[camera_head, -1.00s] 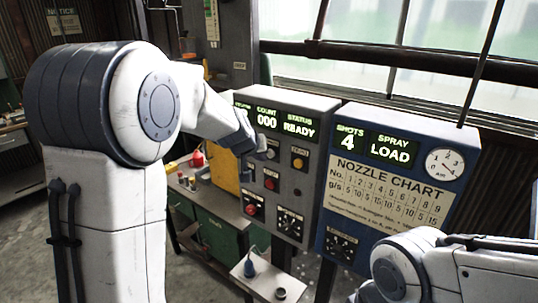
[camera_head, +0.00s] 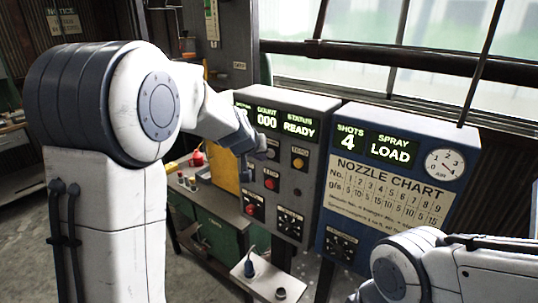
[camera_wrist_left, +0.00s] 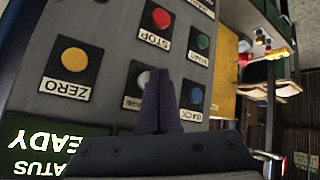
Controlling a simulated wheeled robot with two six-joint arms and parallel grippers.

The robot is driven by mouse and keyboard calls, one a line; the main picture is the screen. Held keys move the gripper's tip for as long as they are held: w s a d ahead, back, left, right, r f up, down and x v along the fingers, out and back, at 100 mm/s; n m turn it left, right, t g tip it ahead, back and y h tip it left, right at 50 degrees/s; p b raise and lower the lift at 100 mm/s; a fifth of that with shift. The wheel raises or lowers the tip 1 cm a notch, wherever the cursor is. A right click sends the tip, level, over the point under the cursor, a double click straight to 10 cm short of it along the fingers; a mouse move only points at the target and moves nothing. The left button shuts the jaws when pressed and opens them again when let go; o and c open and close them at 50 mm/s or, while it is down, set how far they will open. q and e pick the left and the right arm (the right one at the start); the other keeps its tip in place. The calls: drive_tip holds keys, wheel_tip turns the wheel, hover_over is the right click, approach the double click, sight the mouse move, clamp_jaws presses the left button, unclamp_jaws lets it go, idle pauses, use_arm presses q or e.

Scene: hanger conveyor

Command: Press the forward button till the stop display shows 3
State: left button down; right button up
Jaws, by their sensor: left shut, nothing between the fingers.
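The grey control panel (camera_head: 318,130) carries lit displays reading COUNT 000 (camera_head: 267,118) and STATUS READY (camera_head: 299,126). A further display at its left edge is mostly hidden by my left arm, so I cannot read it. My left gripper (camera_head: 262,153) is at the panel's upper left buttons, shut and empty. In the left wrist view, upside down, its closed fingers (camera_wrist_left: 166,85) lie between a pale button (camera_wrist_left: 144,80) and the blue BACK button (camera_wrist_left: 197,95). The pale button's label is mostly covered; contact cannot be told. My right gripper is out of view.
The panel also has a yellow ZERO button (camera_wrist_left: 75,60), red STOP button (camera_wrist_left: 160,18) and green START button (camera_wrist_left: 203,42). A blue spray panel (camera_head: 390,190) stands at the right, showing SHOTS 4. My right arm is at the lower right.

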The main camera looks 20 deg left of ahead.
use_arm(q)
drive_tip(key=shift+w, duration=0.1)
idle(0.4)
drive_tip(key=shift+w+d, duration=0.15)
drive_tip(key=shift+w, duration=0.1)
